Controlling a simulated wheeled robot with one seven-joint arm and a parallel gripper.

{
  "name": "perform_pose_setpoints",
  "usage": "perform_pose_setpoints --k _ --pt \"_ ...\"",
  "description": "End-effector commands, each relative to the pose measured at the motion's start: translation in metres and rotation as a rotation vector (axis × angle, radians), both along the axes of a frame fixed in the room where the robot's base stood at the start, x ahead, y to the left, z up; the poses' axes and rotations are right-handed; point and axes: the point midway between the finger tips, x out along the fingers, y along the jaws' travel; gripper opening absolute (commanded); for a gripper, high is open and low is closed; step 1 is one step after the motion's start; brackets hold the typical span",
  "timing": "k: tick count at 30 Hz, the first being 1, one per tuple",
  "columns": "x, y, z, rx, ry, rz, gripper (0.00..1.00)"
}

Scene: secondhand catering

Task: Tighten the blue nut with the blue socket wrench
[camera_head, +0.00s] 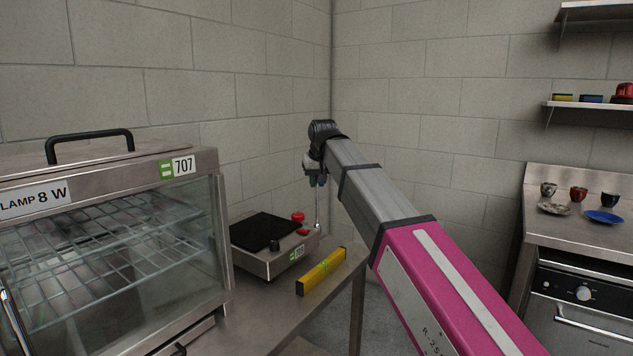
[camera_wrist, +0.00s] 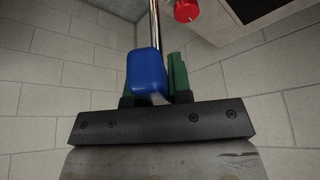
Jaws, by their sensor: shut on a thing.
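My gripper (camera_head: 316,180) is at the end of my arm, above the far edge of the bench in the head view. In the wrist view my gripper (camera_wrist: 157,82) is shut on the blue handle of the socket wrench (camera_wrist: 147,72), which sits between the green fingers. A bright metal shaft runs out from the handle, past the top of the wrist picture. In the head view the wrench's thin shaft (camera_head: 317,207) hangs roughly upright beside the right side of a small device. The shaft's far end is hard to make out. I cannot see the blue nut in either view.
The small metal device (camera_head: 262,265) with a black top and red knob (camera_head: 298,216) stands close by on the bench (camera_head: 262,315). A yellow level (camera_head: 321,271) lies before it. A glass display cabinet (camera_head: 110,240) fills the left. A counter with cups stands right.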

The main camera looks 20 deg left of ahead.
Motion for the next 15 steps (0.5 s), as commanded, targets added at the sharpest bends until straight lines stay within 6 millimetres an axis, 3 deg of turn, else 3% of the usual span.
perform_pose_setpoints --k 15 --pt "0.0001 0.0001 0.0003 -0.002 0.000 -0.122 0.00"
